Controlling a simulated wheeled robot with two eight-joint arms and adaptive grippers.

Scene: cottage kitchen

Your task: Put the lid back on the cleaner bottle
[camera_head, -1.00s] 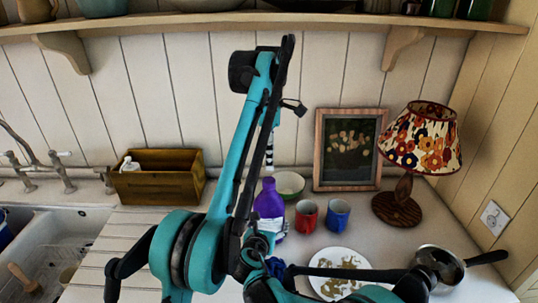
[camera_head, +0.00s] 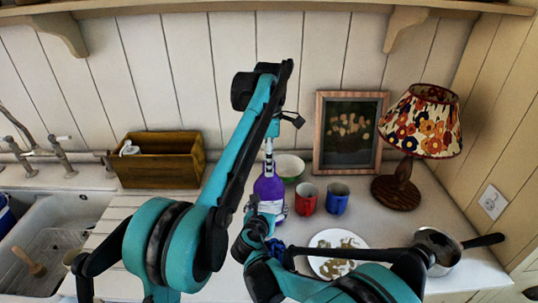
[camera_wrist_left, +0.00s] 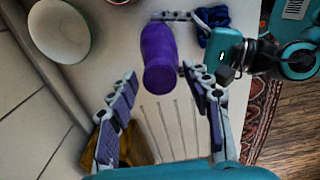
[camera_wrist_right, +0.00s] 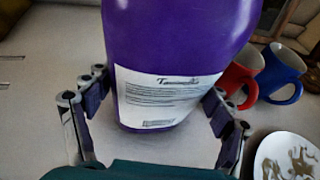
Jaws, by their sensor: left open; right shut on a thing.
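The purple cleaner bottle (camera_head: 268,190) stands upright on the counter, with a white label in the right wrist view (camera_wrist_right: 165,100). My right gripper (camera_wrist_right: 157,85) is shut on it, one finger at each side. My left gripper (camera_head: 268,152) points down just above the bottle's top in the head view. In the left wrist view it is open (camera_wrist_left: 160,78), its fingertips to either side of the bottle's near end (camera_wrist_left: 160,82). That end is rounded and purple. I cannot make out a separate lid, nor whether one is on the bottle.
A bowl (camera_head: 289,167) stands behind the bottle. Red (camera_head: 306,198) and blue (camera_head: 337,198) mugs stand right of it, with a plate (camera_head: 325,240) in front. A pan (camera_head: 437,250), lamp (camera_head: 400,190), picture (camera_head: 350,132), wooden box (camera_head: 165,160) and sink (camera_head: 45,240) lie farther out.

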